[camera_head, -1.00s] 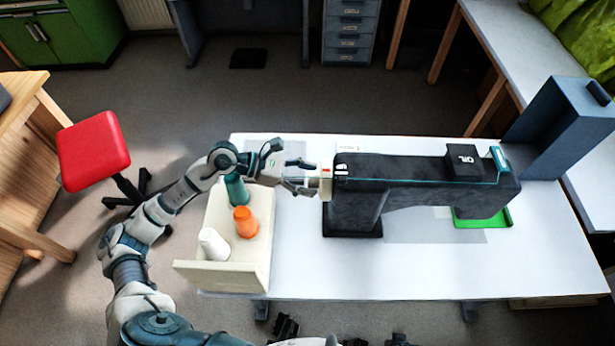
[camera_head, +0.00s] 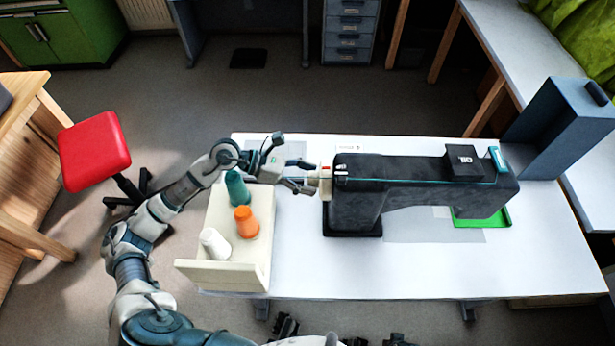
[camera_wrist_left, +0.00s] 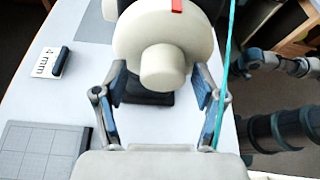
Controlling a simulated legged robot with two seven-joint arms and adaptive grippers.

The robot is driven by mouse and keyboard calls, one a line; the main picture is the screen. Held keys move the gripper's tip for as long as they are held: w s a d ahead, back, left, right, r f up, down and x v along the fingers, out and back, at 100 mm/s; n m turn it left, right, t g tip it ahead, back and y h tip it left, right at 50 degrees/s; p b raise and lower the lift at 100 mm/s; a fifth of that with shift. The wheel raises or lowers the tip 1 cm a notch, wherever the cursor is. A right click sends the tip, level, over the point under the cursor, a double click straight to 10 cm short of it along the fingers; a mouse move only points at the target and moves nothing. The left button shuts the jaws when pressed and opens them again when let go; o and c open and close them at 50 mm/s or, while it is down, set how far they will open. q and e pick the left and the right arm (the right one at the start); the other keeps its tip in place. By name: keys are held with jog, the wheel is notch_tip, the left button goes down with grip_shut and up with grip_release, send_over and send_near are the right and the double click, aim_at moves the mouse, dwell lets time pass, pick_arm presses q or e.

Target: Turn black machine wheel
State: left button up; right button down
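A black sewing machine (camera_head: 355,207) stands on the white table. Its hand wheel (camera_head: 326,184) is cream, not black, at the machine's left end, with a red mark on its rim. In the left wrist view the wheel (camera_wrist_left: 125,38) has a round hub knob (camera_wrist_left: 163,68) facing me. My left gripper (camera_head: 303,176) is at the wheel, its fingers open. In the wrist view the fingers (camera_wrist_left: 160,88) stand either side of the knob, with visible gaps. Parts of my right arm show at the right of the wrist view, too unclear to tell its gripper's state.
A cream tray (camera_head: 222,275) left of the machine holds teal (camera_head: 237,190), orange (camera_head: 246,222) and white (camera_head: 214,244) spools. A black box (camera_head: 464,161) sits on the machine. A green plate (camera_head: 483,222) lies under its right end. The table front is clear.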

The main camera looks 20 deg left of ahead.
pick_arm(q)
jog(key=v, duration=1.2)
jog(key=shift+f, duration=0.15)
